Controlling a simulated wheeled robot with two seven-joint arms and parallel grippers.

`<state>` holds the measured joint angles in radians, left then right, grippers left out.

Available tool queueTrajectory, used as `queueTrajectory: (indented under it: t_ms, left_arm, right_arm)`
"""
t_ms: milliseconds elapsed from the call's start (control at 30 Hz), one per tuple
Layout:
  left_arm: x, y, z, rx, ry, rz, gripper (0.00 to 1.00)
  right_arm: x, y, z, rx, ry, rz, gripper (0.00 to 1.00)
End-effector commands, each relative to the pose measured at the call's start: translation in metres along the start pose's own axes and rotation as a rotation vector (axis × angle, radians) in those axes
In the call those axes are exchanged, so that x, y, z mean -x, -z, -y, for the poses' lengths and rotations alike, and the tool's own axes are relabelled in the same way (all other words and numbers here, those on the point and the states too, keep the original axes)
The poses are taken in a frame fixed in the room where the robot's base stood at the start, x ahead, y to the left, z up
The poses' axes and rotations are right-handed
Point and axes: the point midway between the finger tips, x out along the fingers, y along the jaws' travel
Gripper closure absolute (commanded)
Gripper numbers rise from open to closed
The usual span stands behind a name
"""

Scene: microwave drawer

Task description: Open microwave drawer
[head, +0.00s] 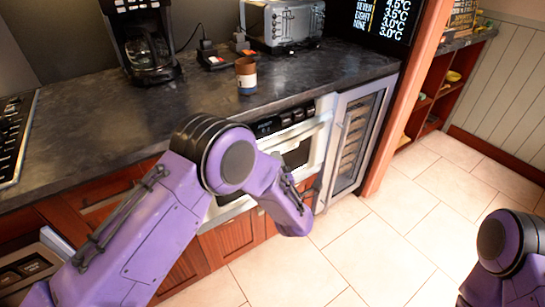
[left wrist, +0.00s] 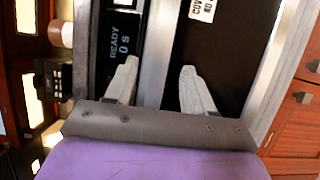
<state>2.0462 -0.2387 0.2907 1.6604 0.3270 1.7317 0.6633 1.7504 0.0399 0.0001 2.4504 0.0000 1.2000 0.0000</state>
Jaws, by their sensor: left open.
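The microwave drawer (head: 318,137) is built in under the dark counter, with a silver front and a dark window; it looks shut. My left arm covers part of it in the head view. The left wrist view shows its display (left wrist: 122,40) reading "READY 0 s", a silver bar (left wrist: 154,45) and a dark front panel (left wrist: 215,60) with a white label. My left gripper (left wrist: 159,66) is open, its two pale fingers on either side of the silver bar. Whether they touch it I cannot tell. My right gripper is out of view; only part of that arm shows.
A glass-door cooler (head: 356,135) stands right of the microwave. On the counter (head: 120,135) are a coffee maker (head: 143,40), a brown-and-white cup (head: 246,78) and a toaster oven (head: 283,22). Wooden cabinets (head: 232,240) lie below. The tiled floor (head: 350,245) in front is clear.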

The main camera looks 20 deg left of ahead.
Motion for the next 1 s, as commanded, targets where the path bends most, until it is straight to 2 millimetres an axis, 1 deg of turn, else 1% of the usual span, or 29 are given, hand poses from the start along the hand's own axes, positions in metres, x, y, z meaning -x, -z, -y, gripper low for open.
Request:
queueTrajectory:
  t_ms: [33, 100, 200, 300, 400, 600, 633, 667, 700, 767, 800, 1000]
  left_arm:
    - [-0.011, 0.001, -0.001, 0.0, 0.0, -0.002, 0.47]
    - [-0.027, 0.0, 0.0, -0.001, 0.001, -0.001, 0.47]
    - [-0.045, 0.0, 0.0, -0.003, 0.002, 0.001, 0.47]
    - [-0.056, 0.0, 0.001, -0.005, 0.003, 0.002, 0.47]
    - [-0.061, 0.0, 0.001, -0.006, 0.002, 0.003, 0.47]
    - [-0.061, 0.0, 0.001, -0.007, 0.003, 0.004, 0.47]
    - [-0.061, 0.0, 0.001, -0.007, 0.003, 0.004, 0.5]
    - [-0.061, 0.0, 0.001, -0.007, 0.003, 0.004, 0.6]
    - [-0.061, 0.0, 0.001, -0.007, 0.003, 0.004, 0.73]
    - [-0.061, 0.0, 0.001, -0.008, 0.003, 0.004, 0.92]
    - [-0.061, 0.0, 0.001, -0.007, 0.003, 0.004, 1.0]
    - [-0.061, 0.001, 0.002, -0.007, 0.003, 0.001, 1.0]
  right_arm:
    - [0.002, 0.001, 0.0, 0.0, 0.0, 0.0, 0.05]
    - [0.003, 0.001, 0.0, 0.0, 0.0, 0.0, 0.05]
    - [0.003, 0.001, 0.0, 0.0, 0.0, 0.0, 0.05]
    - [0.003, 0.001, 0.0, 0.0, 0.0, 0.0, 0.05]
    - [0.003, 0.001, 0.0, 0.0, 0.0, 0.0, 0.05]
    - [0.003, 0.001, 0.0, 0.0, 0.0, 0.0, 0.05]
    - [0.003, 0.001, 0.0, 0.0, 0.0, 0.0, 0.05]
    - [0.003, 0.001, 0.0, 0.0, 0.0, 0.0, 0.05]
    - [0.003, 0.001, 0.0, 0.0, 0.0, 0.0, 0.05]
    - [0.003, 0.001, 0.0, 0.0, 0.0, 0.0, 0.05]
    - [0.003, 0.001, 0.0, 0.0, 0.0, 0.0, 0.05]
    - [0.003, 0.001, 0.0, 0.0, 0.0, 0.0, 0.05]
